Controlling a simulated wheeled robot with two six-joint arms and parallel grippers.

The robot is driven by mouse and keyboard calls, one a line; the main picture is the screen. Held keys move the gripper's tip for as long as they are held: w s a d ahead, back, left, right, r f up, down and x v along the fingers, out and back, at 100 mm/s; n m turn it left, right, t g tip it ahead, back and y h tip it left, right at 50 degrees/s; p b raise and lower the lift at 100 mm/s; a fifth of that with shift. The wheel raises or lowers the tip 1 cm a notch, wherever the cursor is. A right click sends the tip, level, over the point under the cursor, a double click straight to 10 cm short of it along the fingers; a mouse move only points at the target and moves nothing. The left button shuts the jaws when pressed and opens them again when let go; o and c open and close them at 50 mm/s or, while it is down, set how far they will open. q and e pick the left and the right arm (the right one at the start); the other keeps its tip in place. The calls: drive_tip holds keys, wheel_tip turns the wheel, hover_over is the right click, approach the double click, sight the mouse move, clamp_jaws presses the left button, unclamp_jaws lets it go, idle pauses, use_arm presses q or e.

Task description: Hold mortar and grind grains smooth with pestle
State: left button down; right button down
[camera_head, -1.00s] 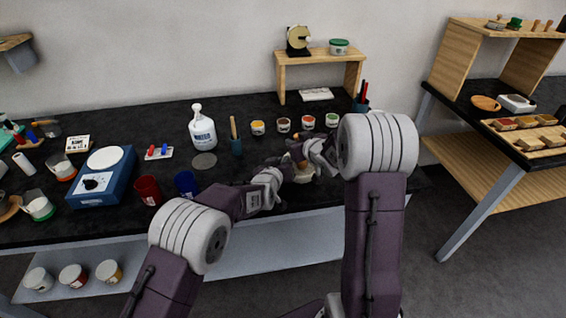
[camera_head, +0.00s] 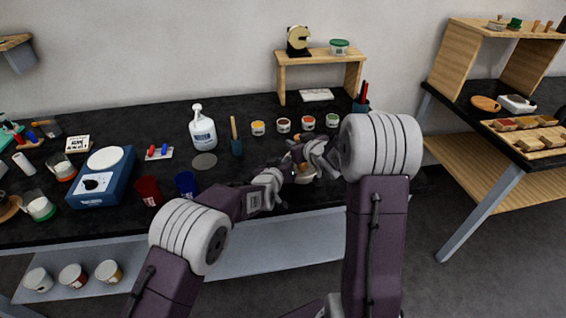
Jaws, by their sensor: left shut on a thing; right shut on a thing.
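The pale mortar (camera_head: 304,178) stands on the black bench, mostly hidden behind my two grippers. My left gripper (camera_head: 285,174) is shut on the mortar's left side. My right gripper (camera_head: 304,150) is above it, shut on the pestle (camera_head: 297,142), of which only a small brown part shows. The pestle's lower end and the grains inside the mortar are hidden.
A blue cup (camera_head: 186,184) and a red cup (camera_head: 149,190) stand left of my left gripper. Several small paint jars (camera_head: 283,125) line the bench behind the mortar. A white pump bottle (camera_head: 202,131) and a blue scale (camera_head: 103,180) are further left.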

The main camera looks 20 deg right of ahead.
drive_tip(key=shift+d+f, duration=0.25)
drive_tip(key=shift+d, duration=0.25)
use_arm(q)
drive_tip(key=shift+w+f, duration=0.1)
use_arm(e)
drive_tip(key=shift+w+r, duration=0.1)
